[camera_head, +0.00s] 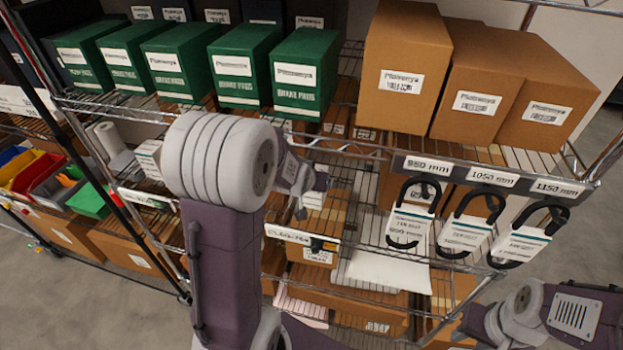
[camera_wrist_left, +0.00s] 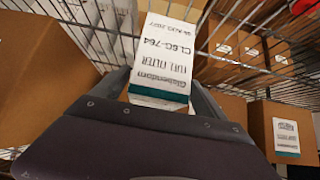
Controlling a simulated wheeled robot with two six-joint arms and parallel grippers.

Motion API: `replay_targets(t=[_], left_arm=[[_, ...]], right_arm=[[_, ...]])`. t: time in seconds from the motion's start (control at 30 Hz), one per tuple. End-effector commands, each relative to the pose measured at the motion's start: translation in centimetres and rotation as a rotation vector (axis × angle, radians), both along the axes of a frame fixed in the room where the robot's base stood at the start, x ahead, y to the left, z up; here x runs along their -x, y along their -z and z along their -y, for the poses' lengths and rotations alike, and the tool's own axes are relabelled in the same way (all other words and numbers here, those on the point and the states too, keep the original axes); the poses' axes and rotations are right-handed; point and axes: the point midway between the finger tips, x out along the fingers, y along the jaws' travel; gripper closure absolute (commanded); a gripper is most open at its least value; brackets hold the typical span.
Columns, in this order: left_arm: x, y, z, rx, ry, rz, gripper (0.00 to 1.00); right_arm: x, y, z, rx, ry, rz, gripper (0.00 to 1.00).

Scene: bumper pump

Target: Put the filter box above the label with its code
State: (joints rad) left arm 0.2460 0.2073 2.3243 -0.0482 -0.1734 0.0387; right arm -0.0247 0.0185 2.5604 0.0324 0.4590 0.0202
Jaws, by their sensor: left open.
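In the left wrist view, a white filter box (camera_wrist_left: 162,65) with a teal band stands between the two fingers of my left gripper (camera_wrist_left: 163,92). Its print reads "FUEL FILTER" and a code like CL5C-764, with a date on its top. The fingers are open on either side of it; I cannot tell whether they touch it. In the head view my left gripper (camera_head: 302,192) reaches into the middle shelf, partly hidden by its own arm. A shelf-edge label (camera_head: 288,235) with a similar, hard-to-read code is below it. My right gripper is out of view.
Green brake-pad boxes (camera_head: 240,70) and brown cartons (camera_head: 405,65) fill the shelf above. White boxes (camera_head: 148,158) stand on the middle shelf to the left. Brown cartons (camera_wrist_left: 35,75) flank the gripper in the wrist view.

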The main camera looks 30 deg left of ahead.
Motion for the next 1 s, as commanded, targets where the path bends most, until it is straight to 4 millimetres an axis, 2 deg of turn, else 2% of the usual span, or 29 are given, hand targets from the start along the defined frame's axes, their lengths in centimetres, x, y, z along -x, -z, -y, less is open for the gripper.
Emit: replay_targets(t=[0.2,0.4,0.5,0.6,0.9,0.97,1.0], left_arm=[[1.6,-1.8,0.4,-0.003,-0.001,0.008,0.17],[5.0,-6.0,1.2,-0.003,0.000,0.005,0.17],[6.3,-7.4,1.5,-0.002,-0.001,0.004,0.17],[7.3,-8.1,1.8,-0.002,0.001,0.005,0.17],[8.3,-8.3,2.1,0.000,0.001,-0.009,0.17],[9.2,-6.4,3.1,0.009,0.017,-0.087,0.17],[10.5,-4.4,4.3,0.021,0.041,-0.184,0.17]], right_arm=[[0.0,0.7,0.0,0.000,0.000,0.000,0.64],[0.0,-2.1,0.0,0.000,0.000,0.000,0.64],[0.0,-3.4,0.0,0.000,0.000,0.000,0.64],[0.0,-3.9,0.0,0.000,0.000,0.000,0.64],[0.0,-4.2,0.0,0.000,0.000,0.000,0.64],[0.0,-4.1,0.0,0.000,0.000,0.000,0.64],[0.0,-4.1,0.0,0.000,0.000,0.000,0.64]])
